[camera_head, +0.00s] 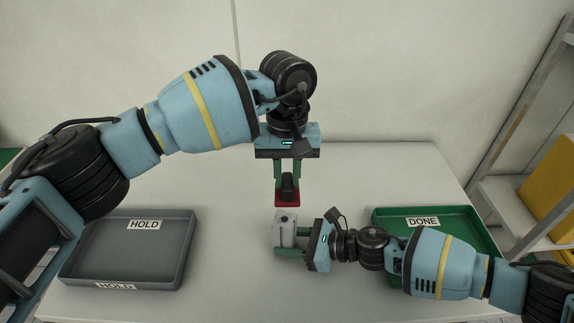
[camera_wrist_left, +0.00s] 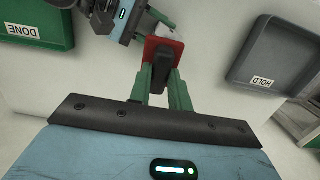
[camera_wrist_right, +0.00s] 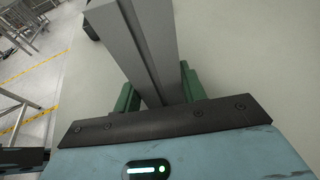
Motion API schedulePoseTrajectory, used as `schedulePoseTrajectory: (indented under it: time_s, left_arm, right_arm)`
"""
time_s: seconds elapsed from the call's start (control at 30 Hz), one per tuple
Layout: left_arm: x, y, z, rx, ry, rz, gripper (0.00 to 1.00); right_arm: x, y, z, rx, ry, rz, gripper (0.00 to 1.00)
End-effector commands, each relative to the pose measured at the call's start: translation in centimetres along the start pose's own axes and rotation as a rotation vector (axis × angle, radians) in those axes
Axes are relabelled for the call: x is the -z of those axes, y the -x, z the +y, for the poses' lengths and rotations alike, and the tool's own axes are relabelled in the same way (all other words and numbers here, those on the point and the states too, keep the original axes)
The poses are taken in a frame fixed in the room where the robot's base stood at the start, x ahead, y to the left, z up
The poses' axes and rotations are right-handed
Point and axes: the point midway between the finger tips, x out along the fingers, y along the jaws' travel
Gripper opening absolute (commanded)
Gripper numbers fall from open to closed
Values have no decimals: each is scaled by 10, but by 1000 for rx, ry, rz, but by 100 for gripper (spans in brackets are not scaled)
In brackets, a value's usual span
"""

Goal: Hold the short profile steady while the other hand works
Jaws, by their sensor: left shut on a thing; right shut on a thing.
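The short profile (camera_head: 286,228) is a light grey slotted bar, standing upright at the middle of the table in the head view. My right gripper (camera_head: 284,242) is shut on it from the right; the right wrist view shows the profile (camera_wrist_right: 148,45) between the green fingers. My left gripper (camera_head: 287,178) points down above it, shut on a black handle (camera_head: 289,186) with a red base (camera_head: 287,200). The left wrist view shows the black handle (camera_wrist_left: 162,66) and red base (camera_wrist_left: 151,48). The red base is close over the profile's top; I cannot tell whether they touch.
A grey tray marked HOLD (camera_head: 185,240) lies at the left of the table. A green tray marked DONE (camera_head: 480,224) lies at the right, partly behind my right arm. A shelf with a yellow box (camera_head: 553,185) stands far right.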

Motion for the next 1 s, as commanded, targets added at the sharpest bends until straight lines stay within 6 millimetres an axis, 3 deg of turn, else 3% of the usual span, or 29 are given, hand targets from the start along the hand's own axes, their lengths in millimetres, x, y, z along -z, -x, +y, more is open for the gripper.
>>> schedulePoseTrajectory:
  time_s: [0.53,1.0]
  left_arm:
    - [0,-53,-2,0,-1,-1,0]
    - [-33,-55,-12,-1,1,-2,0]
  right_arm:
    - [0,0,0,-1,-1,0,28]
    - [0,0,1,-1,-1,0,28]
